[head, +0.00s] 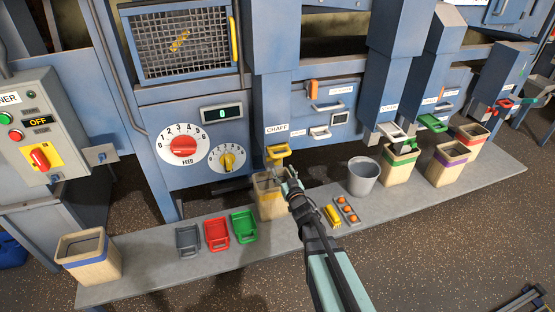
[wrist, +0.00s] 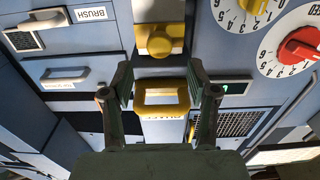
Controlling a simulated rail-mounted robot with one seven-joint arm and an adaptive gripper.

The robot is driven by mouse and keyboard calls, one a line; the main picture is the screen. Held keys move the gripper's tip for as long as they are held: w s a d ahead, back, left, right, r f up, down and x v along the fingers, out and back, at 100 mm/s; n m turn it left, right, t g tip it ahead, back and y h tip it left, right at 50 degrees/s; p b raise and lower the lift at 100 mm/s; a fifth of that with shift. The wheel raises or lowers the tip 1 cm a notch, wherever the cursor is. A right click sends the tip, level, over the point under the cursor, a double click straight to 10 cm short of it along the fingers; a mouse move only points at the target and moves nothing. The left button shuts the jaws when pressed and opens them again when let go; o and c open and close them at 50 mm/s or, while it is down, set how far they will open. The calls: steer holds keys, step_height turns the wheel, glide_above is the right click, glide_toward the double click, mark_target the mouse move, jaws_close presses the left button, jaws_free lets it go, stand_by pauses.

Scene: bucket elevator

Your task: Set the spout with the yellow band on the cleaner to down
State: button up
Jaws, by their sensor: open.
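The yellow spout (head: 278,152) juts out at the foot of the chute labelled CHAFF on the blue cleaner (head: 277,98) in the head view. In the wrist view, which is upside down, its yellow loop-shaped end (wrist: 161,111) shows between my fingers, with a yellow knob-like part (wrist: 159,45) beyond it. My gripper (head: 290,179) is just below and right of the spout in the head view. In the wrist view my gripper (wrist: 158,82) is open, one finger on each side of the loop. I cannot tell whether the fingers touch it.
A tan bin (head: 268,204) stands under the spout, partly behind my gripper. A grey bucket (head: 363,176) and several tan bins stand to the right. Grey, red and green scoops (head: 244,226) lie on the bench to the left. The panel (head: 37,130) at left reads OFF.

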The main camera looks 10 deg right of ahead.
mark_target(278, 162)
steer(key=w, duration=0.2)
steer(key=w+p, duration=0.1)
steer(key=w, duration=0.2)
steer(key=w+a, duration=0.1)
steer(key=w, duration=0.1)
steer(key=shift+w+p, duration=0.15)
steer(key=shift+p, duration=0.15)
